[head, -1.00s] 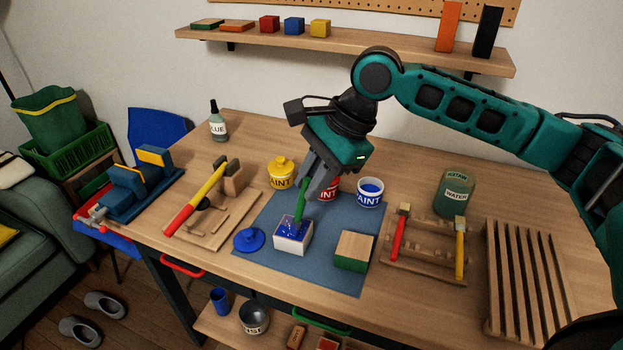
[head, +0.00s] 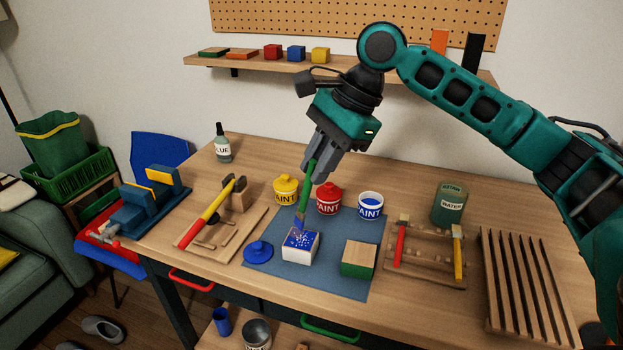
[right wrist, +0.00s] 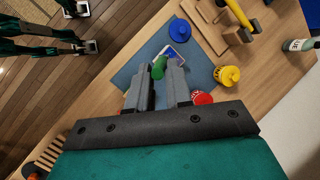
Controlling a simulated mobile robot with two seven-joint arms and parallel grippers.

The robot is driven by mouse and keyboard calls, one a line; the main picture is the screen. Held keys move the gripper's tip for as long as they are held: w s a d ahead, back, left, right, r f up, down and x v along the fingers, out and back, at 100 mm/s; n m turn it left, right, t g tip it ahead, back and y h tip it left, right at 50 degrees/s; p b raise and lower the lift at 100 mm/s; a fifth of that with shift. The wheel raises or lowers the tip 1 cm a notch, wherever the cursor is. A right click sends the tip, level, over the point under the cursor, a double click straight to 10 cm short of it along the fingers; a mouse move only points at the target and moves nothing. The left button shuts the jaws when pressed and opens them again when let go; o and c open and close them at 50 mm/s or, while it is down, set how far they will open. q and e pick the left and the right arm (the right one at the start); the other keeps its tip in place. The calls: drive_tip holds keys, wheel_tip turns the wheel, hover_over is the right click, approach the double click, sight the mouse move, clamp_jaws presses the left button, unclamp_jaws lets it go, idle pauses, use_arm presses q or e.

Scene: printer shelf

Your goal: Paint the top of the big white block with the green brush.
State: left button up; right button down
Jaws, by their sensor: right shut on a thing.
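The big white block (head: 300,254) sits on the blue mat (head: 345,287). Its top is mostly blue, with scattered white specks left. My right gripper (head: 314,172) is shut on the green brush (head: 306,193), whose bristles, tinted blue, point down at the block's top near its back edge. Whether they touch it is hard to tell. In the right wrist view the green handle (right wrist: 158,68) is between the fingers. The blue paint can (head: 370,206) stands open behind the block. Its blue lid (head: 258,251) lies left of the block. My left gripper is not in view.
Yellow (head: 286,188) and red (head: 329,198) paint cans stand behind the block. A wood-topped green block (head: 358,259) is at its right. A rack with red and yellow brushes (head: 425,268), a water can (head: 450,203) and a slatted rack (head: 525,280) are further right.

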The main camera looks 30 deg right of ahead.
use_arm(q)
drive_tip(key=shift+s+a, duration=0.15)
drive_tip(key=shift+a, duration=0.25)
use_arm(e)
drive_tip(key=shift+r, duration=0.7)
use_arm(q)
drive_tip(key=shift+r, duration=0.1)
